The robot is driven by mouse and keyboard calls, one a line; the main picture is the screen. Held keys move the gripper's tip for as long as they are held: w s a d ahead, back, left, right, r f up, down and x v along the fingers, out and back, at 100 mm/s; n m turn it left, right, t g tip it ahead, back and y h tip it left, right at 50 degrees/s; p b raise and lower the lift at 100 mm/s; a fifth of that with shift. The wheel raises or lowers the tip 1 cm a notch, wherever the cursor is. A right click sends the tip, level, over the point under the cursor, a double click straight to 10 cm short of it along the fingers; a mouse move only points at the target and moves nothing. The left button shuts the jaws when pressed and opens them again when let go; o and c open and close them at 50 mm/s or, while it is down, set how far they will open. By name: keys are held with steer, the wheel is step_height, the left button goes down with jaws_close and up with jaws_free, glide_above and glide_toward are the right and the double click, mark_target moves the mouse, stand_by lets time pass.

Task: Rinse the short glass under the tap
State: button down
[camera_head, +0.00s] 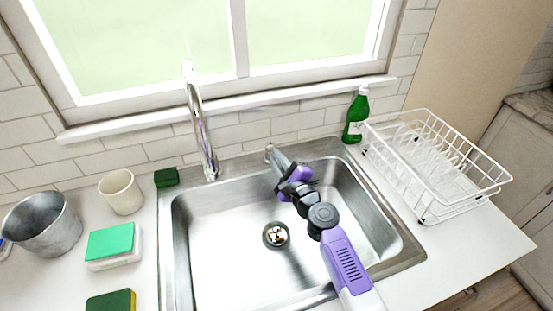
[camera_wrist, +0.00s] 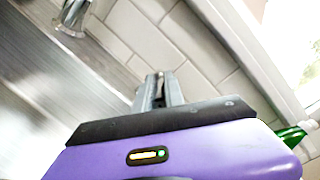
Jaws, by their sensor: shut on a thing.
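The chrome tap (camera_head: 203,130) rises from the back rim of the sink (camera_head: 215,240), left of my gripper; its base also shows in the wrist view (camera_wrist: 73,14). No water stream shows. My gripper (camera_head: 271,154) reaches across the sink to its back rim, near the tiled wall. In the wrist view its fingers (camera_wrist: 160,88) are close together around a small metal piece (camera_wrist: 159,76). It may be a tap handle, but I cannot tell for sure. I cannot make out the short glass in either view.
A white wire dish rack (camera_head: 467,209) with clear items stands right of the sink. A green bottle (camera_head: 356,117) stands at the back right. A beige cup (camera_head: 121,191), metal pot (camera_head: 44,228) and sponges (camera_head: 111,241) are on the left. The sink basin is otherwise empty.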

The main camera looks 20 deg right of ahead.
steer(key=shift+f, duration=0.1)
steer(key=shift+d+f+n+y+b, duration=0.1)
steer(key=shift+d+n+y+b, duration=0.45)
steer(key=shift+n+y+b, duration=0.35)
steer(key=shift+d+g+y, duration=0.15)
steer(key=shift+g+y, duration=0.25)
steer(key=shift+y, duration=0.5)
steer(key=c, duration=1.4)
jaws_free()
steer(key=shift+c, duration=0.2)
steer(key=v, duration=0.7)
steer(key=shift+s+b, duration=0.3)
steer(key=shift+s, duration=0.1)
steer(key=shift+d, duration=0.1)
